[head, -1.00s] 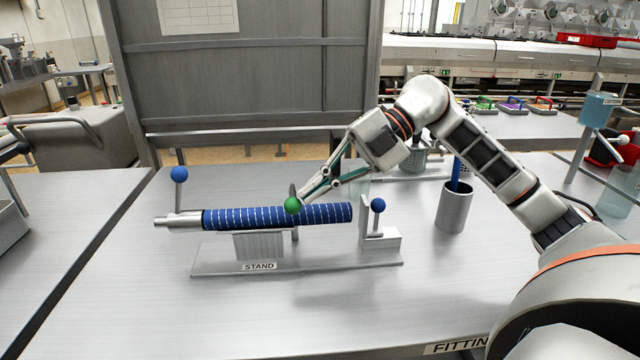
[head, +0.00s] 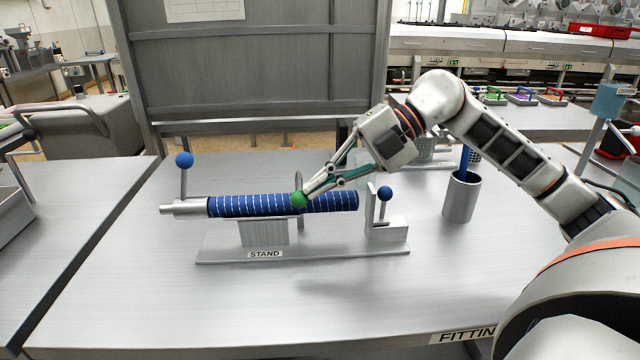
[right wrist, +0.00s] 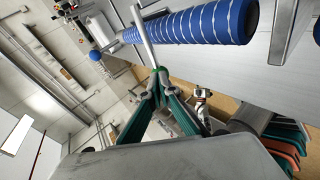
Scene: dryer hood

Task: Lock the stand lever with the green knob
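The green knob (head: 298,199) shows in the head view in front of the blue striped hose (head: 250,205), near the middle of the stand (head: 225,247). A thin grey upright part stands behind the knob. My right gripper (head: 304,196) reaches in from the right with its fingertips at the knob, closed on it. In the right wrist view, the fingers of my right gripper (right wrist: 160,76) come together at the end of the grey lever rod (right wrist: 144,35) beside the hose (right wrist: 200,22). My left gripper is out of view.
A blue knob (head: 184,160) on a rod stands at the hose's left end, and another blue knob (head: 385,193) stands on the stand's right block. A grey cup (head: 461,197) is to the right. The table front (head: 240,310) is clear.

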